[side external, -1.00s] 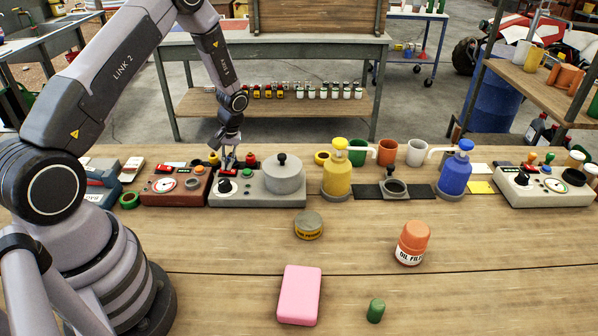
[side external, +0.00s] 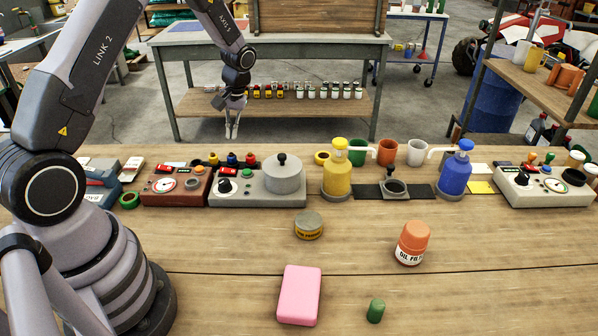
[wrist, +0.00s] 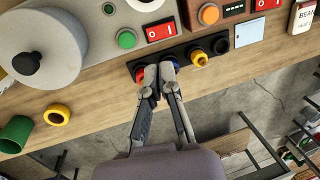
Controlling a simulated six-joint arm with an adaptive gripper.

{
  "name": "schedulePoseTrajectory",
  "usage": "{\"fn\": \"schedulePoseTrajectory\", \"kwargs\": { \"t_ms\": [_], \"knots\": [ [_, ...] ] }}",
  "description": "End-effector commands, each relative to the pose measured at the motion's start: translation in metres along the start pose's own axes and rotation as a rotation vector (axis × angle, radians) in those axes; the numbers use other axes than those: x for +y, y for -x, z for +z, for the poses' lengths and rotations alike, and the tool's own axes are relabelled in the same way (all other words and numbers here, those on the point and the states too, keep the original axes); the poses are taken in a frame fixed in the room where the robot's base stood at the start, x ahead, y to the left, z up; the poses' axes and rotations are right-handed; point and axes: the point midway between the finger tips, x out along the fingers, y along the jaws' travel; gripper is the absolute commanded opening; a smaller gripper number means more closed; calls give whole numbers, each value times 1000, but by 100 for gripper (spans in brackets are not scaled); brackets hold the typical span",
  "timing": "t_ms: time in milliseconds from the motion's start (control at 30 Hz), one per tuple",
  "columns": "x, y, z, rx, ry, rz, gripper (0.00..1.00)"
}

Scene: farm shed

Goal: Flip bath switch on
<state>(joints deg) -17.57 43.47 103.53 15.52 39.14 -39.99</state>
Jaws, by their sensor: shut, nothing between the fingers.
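A grey unit (side external: 258,195) with a round lidded pot (side external: 284,177) stands at the back of the bench; I read no label naming it as the bath. Its red rocker switch (wrist: 160,29) shows in the wrist view, beside a green button (wrist: 126,39). I cannot tell which way the rocker is tipped. My gripper (side external: 232,136) is raised above the bench's back edge, behind the unit and clear of it. In the wrist view its fingers (wrist: 158,72) are together and empty, and overlap the row of coloured knobs.
A black strip with red, blue and yellow knobs (wrist: 200,57) lies behind the units. A brown-red gauge unit (side external: 163,187) stands left of the grey one, a yellow pump bottle (side external: 337,176) right. Another red switch (wrist: 268,4) shows. The front bench has free room between loose items.

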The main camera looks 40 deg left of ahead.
Motion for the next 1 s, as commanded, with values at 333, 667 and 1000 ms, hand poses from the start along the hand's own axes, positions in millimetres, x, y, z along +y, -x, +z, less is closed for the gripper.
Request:
{"fn": "schedulePoseTrajectory", "kwargs": {
  "t_ms": [333,667,1000],
  "knots": [
    [0,37,0,0,0,0,0],
    [-2,38,0,0,1,0,0],
    [-14,37,1,-1,0,-1,0]
  ]
}}
